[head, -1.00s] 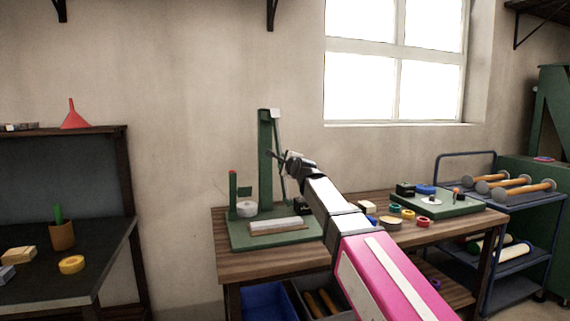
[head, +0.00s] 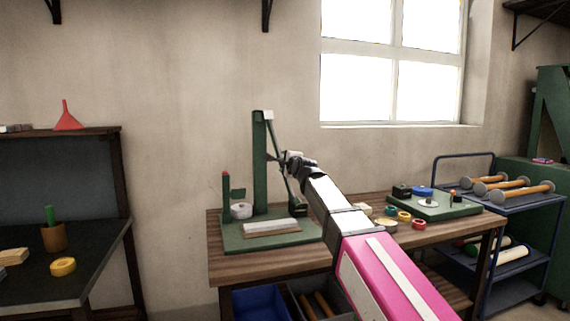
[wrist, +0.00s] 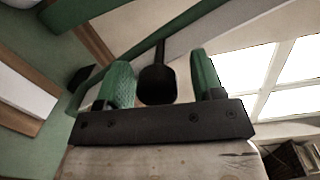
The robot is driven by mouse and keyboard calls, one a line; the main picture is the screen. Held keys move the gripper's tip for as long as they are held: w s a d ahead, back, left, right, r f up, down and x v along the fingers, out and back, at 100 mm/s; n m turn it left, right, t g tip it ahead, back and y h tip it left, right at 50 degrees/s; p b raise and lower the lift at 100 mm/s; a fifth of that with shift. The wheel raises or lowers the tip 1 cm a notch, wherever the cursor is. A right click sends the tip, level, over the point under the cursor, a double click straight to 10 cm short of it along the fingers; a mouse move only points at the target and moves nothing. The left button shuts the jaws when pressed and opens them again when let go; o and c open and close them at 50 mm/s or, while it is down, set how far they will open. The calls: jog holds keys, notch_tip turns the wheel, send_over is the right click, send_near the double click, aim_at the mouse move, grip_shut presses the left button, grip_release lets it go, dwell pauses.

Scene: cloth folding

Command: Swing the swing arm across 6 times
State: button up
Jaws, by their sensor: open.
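The swing arm (head: 281,150) is a thin grey-green bar hung from the top of a tall green post (head: 260,165). It tilts, with its lower end out to the right of the post. My gripper (head: 287,156) is at its upper-middle part, right of the post. In the wrist view, my gripper's two green fingertips (wrist: 160,80) are apart. A dark knob on a thin rod (wrist: 157,84) shows between them; I cannot tell whether they touch it. A pale grey bar (wrist: 190,38) crosses behind, probably the swing arm. My forearm hides part of the bench.
The green base (head: 235,243) carries a pale block (head: 271,227), a white round part (head: 241,210) and a short red-tipped post (head: 226,190). Right on the wooden bench (head: 255,264) are coloured rings and a green board (head: 440,208). The wall behind is clear.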

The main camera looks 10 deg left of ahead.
jog(key=v, duration=1)
jog(key=shift+s+d, duration=0.25)
jog(key=shift+s, duration=0.1)
jog(key=shift+s, duration=0.1)
